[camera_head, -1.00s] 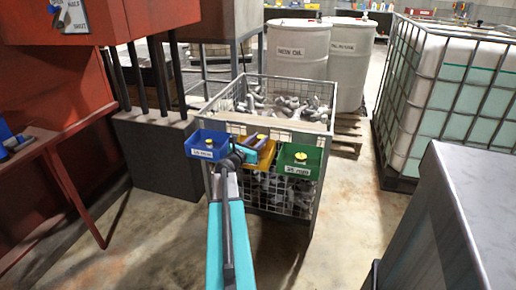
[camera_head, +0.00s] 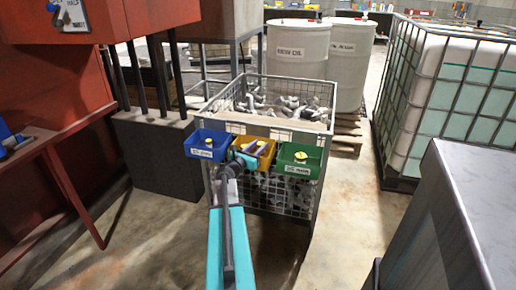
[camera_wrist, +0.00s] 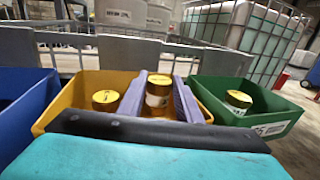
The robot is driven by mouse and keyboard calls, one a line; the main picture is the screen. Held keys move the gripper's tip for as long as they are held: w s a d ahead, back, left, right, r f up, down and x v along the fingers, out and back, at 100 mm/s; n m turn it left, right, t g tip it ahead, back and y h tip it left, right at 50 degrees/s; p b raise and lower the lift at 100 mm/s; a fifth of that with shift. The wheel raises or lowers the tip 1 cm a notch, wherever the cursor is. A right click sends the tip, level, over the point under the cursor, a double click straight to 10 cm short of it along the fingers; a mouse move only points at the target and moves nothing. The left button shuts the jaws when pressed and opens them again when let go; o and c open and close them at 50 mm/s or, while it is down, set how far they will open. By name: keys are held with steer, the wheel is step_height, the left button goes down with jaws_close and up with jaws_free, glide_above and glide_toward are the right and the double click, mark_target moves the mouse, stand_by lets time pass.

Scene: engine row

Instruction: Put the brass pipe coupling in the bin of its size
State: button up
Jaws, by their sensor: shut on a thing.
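My gripper (camera_wrist: 160,90) is shut on a brass pipe coupling (camera_wrist: 157,102) with a pale band, one purple finger on each side. In the wrist view the coupling stands upright in front of or over the yellow bin (camera_wrist: 73,88); how deep it sits is hidden. Another brass piece (camera_wrist: 105,99) is in the yellow bin, left of my gripper. The green bin (camera_wrist: 212,92) on the right holds a brass-topped piece (camera_wrist: 238,99). The blue bin (camera_wrist: 22,105) is on the left. In the head view my gripper (camera_head: 246,155) is at the yellow bin (camera_head: 267,156).
The blue bin (camera_head: 206,146) and green bin (camera_head: 300,159) flank the yellow one on the front of a wire cage (camera_head: 285,198) full of grey fittings. White drums (camera_head: 298,48) stand behind. A caged tank (camera_head: 450,90) is at the right.

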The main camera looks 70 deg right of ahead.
steer(key=shift+a+f+b, duration=0.1)
steer(key=shift+f+b, duration=0.25)
steer(key=shift+f, duration=0.2)
steer(key=o, duration=1.2)
steer(key=shift+f, duration=0.1)
steer(key=shift+r, duration=0.2)
steer(key=shift+w+r+p, duration=0.1)
steer(key=shift+r+p, duration=0.3)
steer(key=shift+p, duration=0.15)
steer(key=shift+a+f, duration=0.1)
steer(key=shift+a, duration=0.25)
steer(key=v, duration=1.1)
steer(key=shift+r, duration=0.3)
